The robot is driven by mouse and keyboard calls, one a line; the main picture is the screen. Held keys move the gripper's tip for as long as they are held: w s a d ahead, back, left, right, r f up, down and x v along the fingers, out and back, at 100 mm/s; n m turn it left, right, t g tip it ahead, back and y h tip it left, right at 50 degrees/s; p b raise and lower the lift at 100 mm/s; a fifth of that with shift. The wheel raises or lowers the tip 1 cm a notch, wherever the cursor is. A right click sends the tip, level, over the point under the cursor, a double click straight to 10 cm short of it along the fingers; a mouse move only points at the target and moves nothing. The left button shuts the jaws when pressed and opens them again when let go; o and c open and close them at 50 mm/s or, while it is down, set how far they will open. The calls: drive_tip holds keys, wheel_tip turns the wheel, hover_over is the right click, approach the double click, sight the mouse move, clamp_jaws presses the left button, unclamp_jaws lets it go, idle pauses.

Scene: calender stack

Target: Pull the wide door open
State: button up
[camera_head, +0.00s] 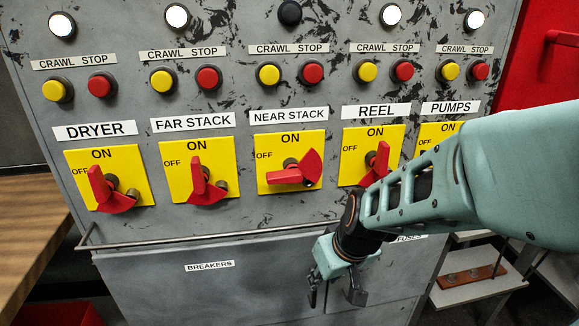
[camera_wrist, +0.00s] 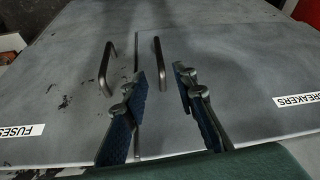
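The wide door is the grey panel labelled BREAKERS (camera_head: 200,290), low on the cabinet; it looks shut. In the wrist view the BREAKERS door (camera_wrist: 245,75) is on the right, with a dark bar handle (camera_wrist: 158,60) near its seam edge. My gripper (camera_head: 334,288) is open and empty in front of the doors near that seam. In the wrist view my gripper (camera_wrist: 160,82) has its two fingers apart, with the BREAKERS handle showing between and beyond the tips. I cannot tell how far the handle is from the fingers. The handle is not clearly seen in the head view.
The narrower FUSES door (camera_wrist: 60,85) has its own handle (camera_wrist: 107,69) just left of the seam. A thin metal rail (camera_head: 200,236) runs above the doors, below yellow switch plates with red knobs. A wooden surface (camera_head: 30,225) stands left, a shelf (camera_head: 475,285) right.

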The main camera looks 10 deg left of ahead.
drive_tip(key=b, duration=0.6)
hover_over(314, 304)
drive_tip(key=f, duration=0.9)
drive_tip(key=shift+w+f, duration=0.1)
drive_tip(key=shift+w, duration=0.2)
drive_tip(key=shift+c, duration=0.6)
clamp_jaws()
